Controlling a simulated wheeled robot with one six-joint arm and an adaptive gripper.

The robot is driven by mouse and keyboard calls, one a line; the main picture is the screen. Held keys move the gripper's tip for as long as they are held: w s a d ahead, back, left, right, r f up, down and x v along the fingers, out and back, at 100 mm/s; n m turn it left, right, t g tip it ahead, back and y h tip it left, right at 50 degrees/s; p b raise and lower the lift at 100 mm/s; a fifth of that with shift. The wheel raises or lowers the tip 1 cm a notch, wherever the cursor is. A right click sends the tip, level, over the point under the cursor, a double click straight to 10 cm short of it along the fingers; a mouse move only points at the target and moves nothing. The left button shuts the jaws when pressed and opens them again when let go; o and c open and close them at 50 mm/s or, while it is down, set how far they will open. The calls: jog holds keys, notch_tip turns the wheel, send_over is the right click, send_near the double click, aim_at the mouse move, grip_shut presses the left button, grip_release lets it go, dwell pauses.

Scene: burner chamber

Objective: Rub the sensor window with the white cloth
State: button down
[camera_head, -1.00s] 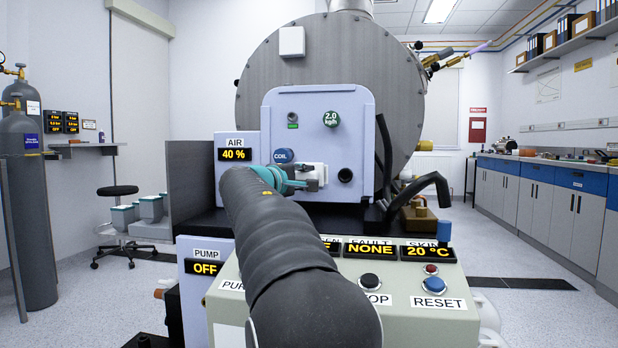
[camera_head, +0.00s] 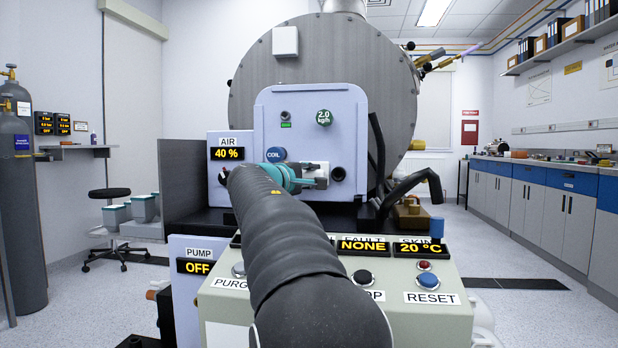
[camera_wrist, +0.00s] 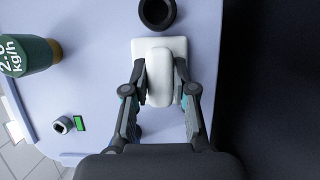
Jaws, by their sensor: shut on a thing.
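The white cloth (camera_wrist: 160,75) shows as a folded pad in the wrist view, held between the fingers of my gripper (camera_wrist: 160,92). In the head view the cloth (camera_head: 322,168) and my gripper (camera_head: 310,181) are in front of the pale blue burner panel (camera_head: 268,118). A round dark-rimmed port (camera_head: 338,174), perhaps the sensor window, is just right of the cloth; in the wrist view the port (camera_wrist: 157,12) lies just beyond the cloth's far edge. I cannot tell whether the cloth touches the panel. A smaller ring (camera_wrist: 62,125) sits beside a green indicator.
Black bent pipes (camera_head: 412,186) stand right of the panel. The control console (camera_head: 440,318) with STOP and RESET buttons lies below my arm.

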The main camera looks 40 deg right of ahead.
jog(key=shift+w+a, duration=0.55)
jog(key=shift+a, duration=0.05)
jog(key=shift+s+d+b, duration=0.45)
jog(key=shift+s+d, duration=0.1)
jog(key=shift+d, duration=0.1)
dwell(0.5)
jog(key=shift+s+a+b, duration=0.55)
jog(key=shift+s+a, duration=0.5)
jog(key=shift+a, duration=0.15)
jog(key=shift+s+a, duration=0.9)
jog(key=shift+a, duration=0.15)
